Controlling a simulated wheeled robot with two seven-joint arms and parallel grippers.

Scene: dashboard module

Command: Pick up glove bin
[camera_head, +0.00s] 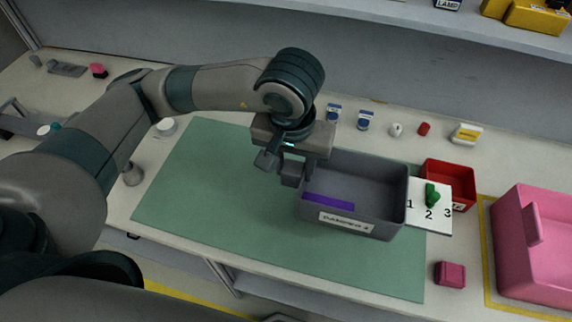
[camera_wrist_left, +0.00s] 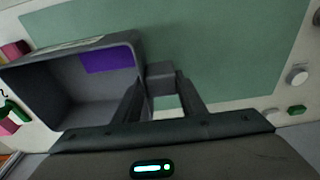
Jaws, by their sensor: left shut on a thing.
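A grey open-topped bin (camera_head: 372,180) with a white label on its front sits at the middle right of the head view, over the green mat. A flat purple piece (camera_head: 328,202) lies inside it along the front wall. My left gripper (camera_head: 290,172) is at the bin's left side, its fingers shut on a small grey tab on that wall. In the left wrist view the fingers (camera_wrist_left: 160,88) close around the tab beside the bin (camera_wrist_left: 95,98), and the purple piece (camera_wrist_left: 108,58) shows inside. I cannot tell whether the bin is clear of the mat. My right gripper is not in view.
A white numbered card (camera_head: 435,222) with a green piece (camera_head: 432,195) and a red tray (camera_head: 462,183) are close right of the bin. A large pink bin (camera_head: 535,270) stands further right. A pink block (camera_head: 449,274) is in front. The mat's left part (camera_head: 200,190) is clear.

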